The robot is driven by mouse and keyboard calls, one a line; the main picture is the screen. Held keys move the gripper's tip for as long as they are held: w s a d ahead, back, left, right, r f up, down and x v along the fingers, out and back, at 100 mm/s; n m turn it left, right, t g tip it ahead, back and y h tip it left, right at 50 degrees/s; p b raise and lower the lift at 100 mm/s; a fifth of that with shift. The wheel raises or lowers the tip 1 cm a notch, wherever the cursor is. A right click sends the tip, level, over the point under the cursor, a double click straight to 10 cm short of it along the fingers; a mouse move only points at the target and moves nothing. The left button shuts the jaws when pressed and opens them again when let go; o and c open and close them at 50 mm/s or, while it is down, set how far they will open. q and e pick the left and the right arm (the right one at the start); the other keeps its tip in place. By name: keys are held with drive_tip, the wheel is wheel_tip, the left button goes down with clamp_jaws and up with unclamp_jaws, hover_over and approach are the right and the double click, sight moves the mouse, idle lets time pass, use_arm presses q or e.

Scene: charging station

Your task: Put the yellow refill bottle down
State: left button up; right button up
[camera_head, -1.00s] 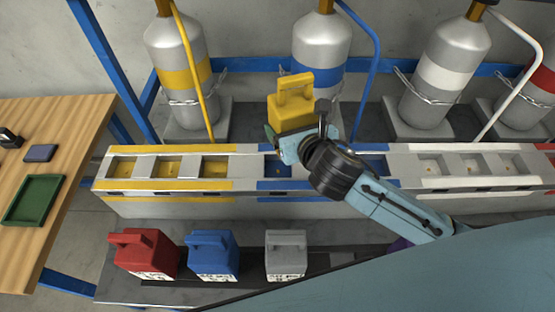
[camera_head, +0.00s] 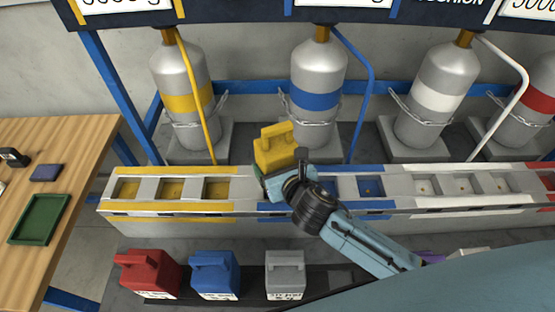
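The yellow refill bottle (camera_head: 274,145) is upright over the blue-marked section of the long grey rail. My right gripper (camera_head: 272,180) is at the bottle's lower part, and its arm comes in from the lower right. The gripper appears shut on the bottle; its fingers are mostly hidden. I cannot tell whether the bottle's base touches the rail. The yellow-marked slots (camera_head: 172,188) to its left are empty. My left gripper does not show.
Red (camera_head: 147,273), blue (camera_head: 215,274) and grey (camera_head: 285,274) bottles stand on a low front shelf. Gas cylinders (camera_head: 318,75) stand behind the rail. A wooden table (camera_head: 75,150) with a green tray (camera_head: 64,219) is at the left.

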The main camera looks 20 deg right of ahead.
drive_tip(key=shift+f+b, duration=0.4)
drive_tip(key=shift+f, duration=1.15)
drive_tip(key=shift+f, duration=0.1)
drive_tip(key=o, duration=1.7)
drive_tip(key=shift+s+f, duration=0.1)
drive_tip(key=shift+f, duration=0.1)
drive_tip(key=shift+r, duration=0.2)
drive_tip(key=p+v, duration=0.1)
drive_tip(key=v, duration=1.1)
drive_tip(key=shift+d, duration=0.1)
